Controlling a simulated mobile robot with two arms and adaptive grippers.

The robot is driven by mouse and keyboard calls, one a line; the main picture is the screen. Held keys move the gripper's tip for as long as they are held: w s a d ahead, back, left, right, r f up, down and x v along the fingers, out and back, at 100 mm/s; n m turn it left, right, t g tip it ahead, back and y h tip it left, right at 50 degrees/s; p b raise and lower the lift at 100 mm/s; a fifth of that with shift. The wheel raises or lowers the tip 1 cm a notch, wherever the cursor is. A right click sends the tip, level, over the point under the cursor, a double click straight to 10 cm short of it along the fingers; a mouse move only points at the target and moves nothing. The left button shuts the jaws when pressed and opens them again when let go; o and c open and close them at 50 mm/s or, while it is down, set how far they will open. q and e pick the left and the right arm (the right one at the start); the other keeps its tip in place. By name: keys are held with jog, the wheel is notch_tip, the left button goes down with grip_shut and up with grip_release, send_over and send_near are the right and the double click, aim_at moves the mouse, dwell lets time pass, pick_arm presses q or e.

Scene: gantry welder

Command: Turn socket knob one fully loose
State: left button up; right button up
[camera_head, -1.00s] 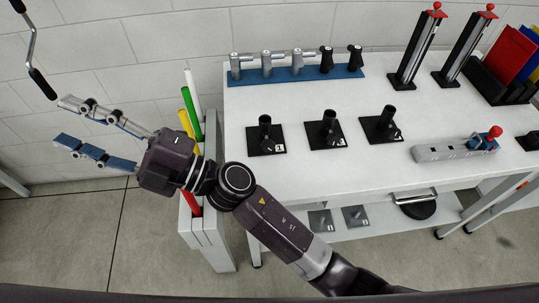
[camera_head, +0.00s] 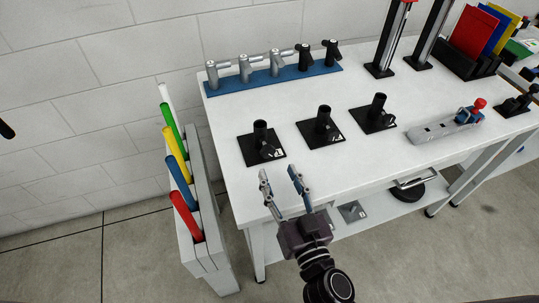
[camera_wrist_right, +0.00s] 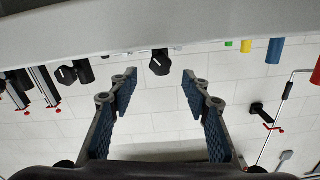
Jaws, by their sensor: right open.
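Three black sockets on square black plates stand in a row on the white table: a left one (camera_head: 261,135), a middle one (camera_head: 323,121) and a right one (camera_head: 377,108). Each has a small side knob; the plate labels are too small to read surely. My right gripper (camera_head: 280,173) is open and empty at the table's front edge, just in front of the left socket and apart from it. In the right wrist view, which is upside down, a black knob (camera_wrist_right: 160,63) shows ahead between the open fingers. My left gripper is not in view.
A blue rack (camera_head: 275,82) with several handled tools stands at the back. A grey block with a red knob (camera_head: 445,127) lies to the right. A rack with white, green, yellow and red rods (camera_head: 184,200) stands left of the table.

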aim_at(269, 154)
jog(key=p+x, duration=0.1)
jog(key=x, duration=0.4)
jog(key=shift+w+a+r+p, duration=0.15)
jog(key=shift+w+a+p, duration=0.05)
jog(key=shift+w+p, duration=0.15)
jog(key=shift+w+a, duration=0.15)
jog(key=shift+w, duration=0.3)
jog(key=c, duration=1.2)
jog(key=shift+o, duration=0.2)
jog(key=shift+n, duration=0.4)
jog(key=n, duration=0.2)
jog(key=shift+n, duration=2.1)
